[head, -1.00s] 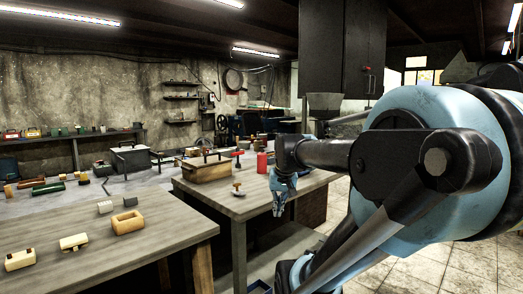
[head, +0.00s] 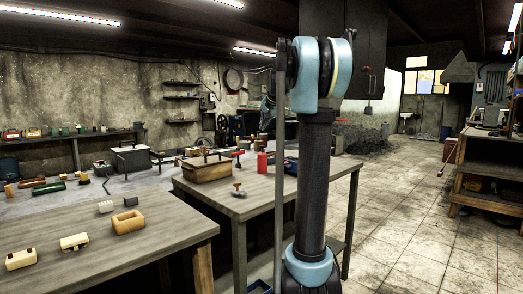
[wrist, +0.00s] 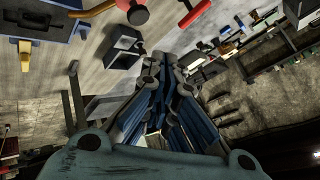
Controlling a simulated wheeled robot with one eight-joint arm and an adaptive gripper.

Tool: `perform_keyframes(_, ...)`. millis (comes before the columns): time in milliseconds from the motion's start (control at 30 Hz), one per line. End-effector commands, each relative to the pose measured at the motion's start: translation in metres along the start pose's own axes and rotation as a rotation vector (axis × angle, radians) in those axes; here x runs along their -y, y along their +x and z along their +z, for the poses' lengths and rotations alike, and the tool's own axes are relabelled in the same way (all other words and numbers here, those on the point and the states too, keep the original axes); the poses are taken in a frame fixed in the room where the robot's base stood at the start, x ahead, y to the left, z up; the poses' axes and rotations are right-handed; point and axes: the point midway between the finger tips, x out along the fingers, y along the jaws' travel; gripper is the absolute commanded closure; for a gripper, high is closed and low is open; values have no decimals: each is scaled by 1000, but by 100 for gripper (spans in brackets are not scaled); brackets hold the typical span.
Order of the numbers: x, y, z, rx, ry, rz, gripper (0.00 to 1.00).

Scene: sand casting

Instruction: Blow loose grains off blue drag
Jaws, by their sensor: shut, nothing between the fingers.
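My gripper (wrist: 168,80) is shut and empty in the middle of the wrist view, with its blue and grey fingers together. In the head view my upright arm covers part of the scene, and a small bluish shape beside it may be my gripper. A blue-edged block (wrist: 38,22) lies at the top left of the wrist view, apart from the fingers; I cannot tell if it is the blue drag. No loose grains can be made out. A red bottle (head: 262,164) stands on the middle bench; I cannot tell if it blows air.
The middle bench (head: 240,207) carries a wooden box (head: 206,169) and a small knobbed tool (head: 238,189). Tiled floor (head: 420,220) is open at the right, before a shelf (head: 490,170).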

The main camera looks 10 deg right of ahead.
Motion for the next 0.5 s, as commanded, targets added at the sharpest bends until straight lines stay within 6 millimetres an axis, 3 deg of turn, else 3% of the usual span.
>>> perform_keyframes(100, 10, 9, -24, -21, 26, -14, 100)
perform_keyframes(200, 14, 13, -33, -30, 40, -21, 100)
perform_keyframes(500, 15, 14, -37, -33, 45, -24, 100)
